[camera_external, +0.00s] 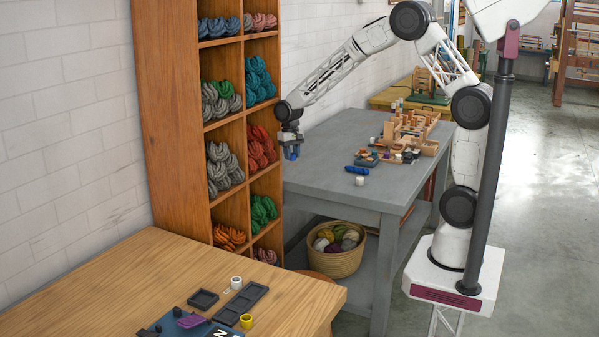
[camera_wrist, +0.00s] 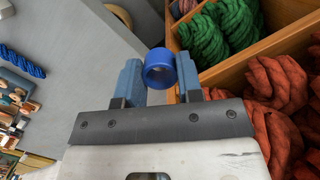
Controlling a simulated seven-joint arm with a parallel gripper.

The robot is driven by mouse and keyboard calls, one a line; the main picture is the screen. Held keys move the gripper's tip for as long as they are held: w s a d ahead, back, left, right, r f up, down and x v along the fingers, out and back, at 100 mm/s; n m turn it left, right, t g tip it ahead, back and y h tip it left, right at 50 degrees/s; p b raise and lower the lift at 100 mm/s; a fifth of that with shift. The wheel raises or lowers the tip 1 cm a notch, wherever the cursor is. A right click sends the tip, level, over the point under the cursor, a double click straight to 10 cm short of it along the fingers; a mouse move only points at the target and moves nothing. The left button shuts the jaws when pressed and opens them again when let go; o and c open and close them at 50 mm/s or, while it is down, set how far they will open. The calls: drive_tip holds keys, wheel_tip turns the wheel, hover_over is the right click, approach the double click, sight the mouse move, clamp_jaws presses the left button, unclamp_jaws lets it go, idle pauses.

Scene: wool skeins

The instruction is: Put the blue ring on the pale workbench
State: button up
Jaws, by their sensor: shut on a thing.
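The blue ring (camera_wrist: 160,69) is between the two blue-grey fingers of my gripper (camera_wrist: 159,62) in the wrist view, held near the fingertips. In the external view my gripper (camera_external: 291,151) points down in front of the wool shelf, above the near left corner of the grey table; the ring is hard to tell from the fingers there. The pale wood-topped workbench (camera_external: 110,285) is in the lower left of the external view, nearer the camera and well apart from my gripper.
The workbench holds dark trays (camera_external: 241,303), a white cup (camera_external: 236,283), a yellow ring (camera_external: 246,321) and a purple piece (camera_external: 190,320). The wool shelf (camera_external: 172,120) stands close to my gripper. The grey table (camera_external: 325,187) carries small clutter. The workbench's left part is clear.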

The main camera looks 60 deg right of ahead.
drive_tip(key=s+a+f+n, duration=0.15)
drive_tip(key=s+a, duration=0.25)
drive_tip(key=a, duration=0.8)
drive_tip(key=s+a+f+n, duration=0.15)
drive_tip(key=s+a, duration=0.25)
drive_tip(key=a, duration=0.8)
drive_tip(key=s+a+f, duration=0.2)
drive_tip(key=s+a, duration=0.1)
drive_tip(key=a, duration=0.9)
drive_tip(key=s+a+f+n, duration=0.1)
drive_tip(key=s+a, duration=0.6)
drive_tip(key=s, duration=0.1)
drive_tip(key=s+a+f+n, duration=0.1)
drive_tip(key=s+a+f, duration=0.1)
drive_tip(key=s+a, duration=0.5)
drive_tip(key=s+a+f, duration=0.1)
drive_tip(key=s+a, duration=0.7)
drive_tip(key=s, duration=0.2)
drive_tip(key=shift+s+a+f+n+h, duration=0.1)
drive_tip(key=shift+s+f+n+h, duration=0.1)
drive_tip(key=shift+s+n+h, duration=0.15)
drive_tip(key=shift+s+a+f, duration=0.1)
drive_tip(key=shift+s+a, duration=0.25)
drive_tip(key=shift+s, duration=0.35)
hover_over(259, 311)
drive_tip(key=shift+f, duration=0.75)
